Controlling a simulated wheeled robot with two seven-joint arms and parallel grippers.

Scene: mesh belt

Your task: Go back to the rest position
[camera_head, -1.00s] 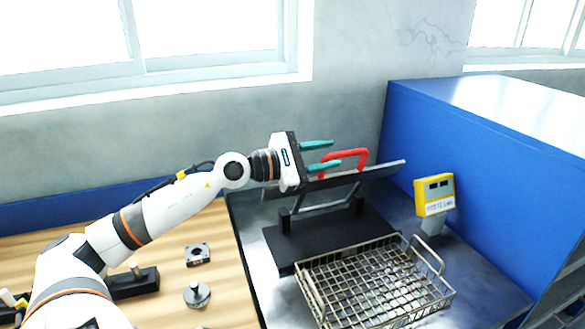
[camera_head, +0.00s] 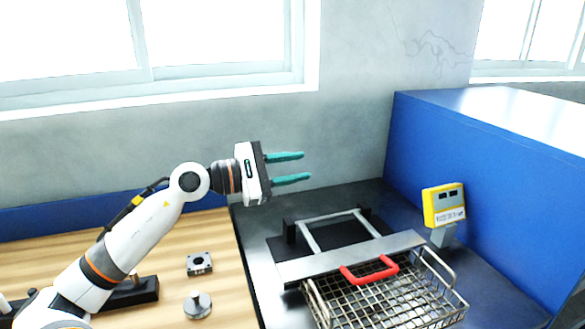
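My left gripper (camera_head: 291,168) is in the air above the back left of the dark metal surface. Its two teal fingers are apart with nothing between them. The red handle (camera_head: 369,270) sits on the grey bar (camera_head: 310,264) of a hinged frame, which is now low, its bar across the back part of the wire basket (camera_head: 400,309). The gripper is up and left of the handle, clear of it. My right gripper is not in view.
A yellow device (camera_head: 444,205) stands at the right near a tall blue panel (camera_head: 480,170). On the wooden table (camera_head: 221,235) are a square flanged part (camera_head: 199,263), a round metal part (camera_head: 197,305) and a black block (camera_head: 143,291). A wall with windows is behind.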

